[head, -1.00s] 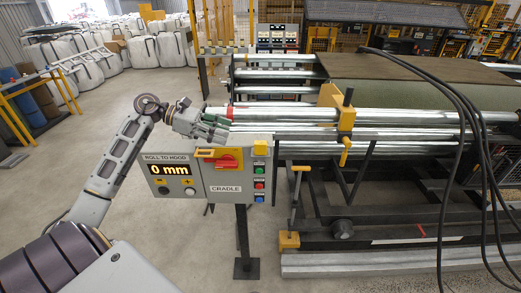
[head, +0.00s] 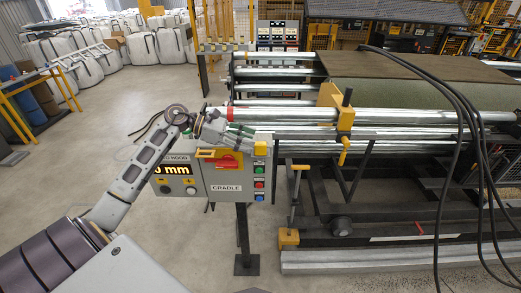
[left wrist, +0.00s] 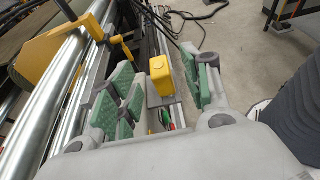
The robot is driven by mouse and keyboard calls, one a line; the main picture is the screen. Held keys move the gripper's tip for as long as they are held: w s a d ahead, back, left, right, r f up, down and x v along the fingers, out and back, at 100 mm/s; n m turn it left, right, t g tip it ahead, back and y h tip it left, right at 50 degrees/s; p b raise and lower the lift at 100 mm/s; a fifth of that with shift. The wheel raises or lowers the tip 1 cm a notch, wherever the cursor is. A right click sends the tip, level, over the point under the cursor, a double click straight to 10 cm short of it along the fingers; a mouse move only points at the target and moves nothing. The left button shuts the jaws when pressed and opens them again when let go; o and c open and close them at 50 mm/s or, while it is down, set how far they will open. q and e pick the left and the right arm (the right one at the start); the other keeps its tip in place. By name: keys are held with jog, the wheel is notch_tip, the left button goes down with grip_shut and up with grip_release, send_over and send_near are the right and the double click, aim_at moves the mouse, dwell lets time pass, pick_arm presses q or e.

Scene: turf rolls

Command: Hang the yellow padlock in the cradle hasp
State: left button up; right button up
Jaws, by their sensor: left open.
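The yellow padlock (head: 260,147) sits at the top right corner of the grey cradle box (head: 222,178). In the left wrist view the padlock (left wrist: 163,76) stands on a small grey ledge, between the green finger pads but apart from them. My left gripper (head: 246,135) is open and empty, just above the box top, its fingers pointing right toward the padlock; it also shows in the left wrist view (left wrist: 165,90). A red handle on a yellow plate (head: 226,161) is on the box front; I cannot make out the hasp's slot. The padlock's shackle is not clear. My right gripper is not in view.
The "ROLL TO HOOD" display (head: 174,171) is left of the box, partly behind my left arm. Steel rollers (head: 290,115) and a yellow clamp (head: 343,117) stand behind and right. Black cables (head: 462,120) hang at right. The floor at left is open.

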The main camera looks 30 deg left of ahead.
aim_at(258, 143)
pick_arm(q)
jog(key=shift+p+x, duration=0.65)
jog(key=shift+x, duration=0.45)
jog(key=shift+p+x, duration=0.5)
jog(key=shift+x, duration=1)
jog(key=shift+a+f, duration=0.1)
jog(key=shift+f, duration=0.1)
grip_shut()
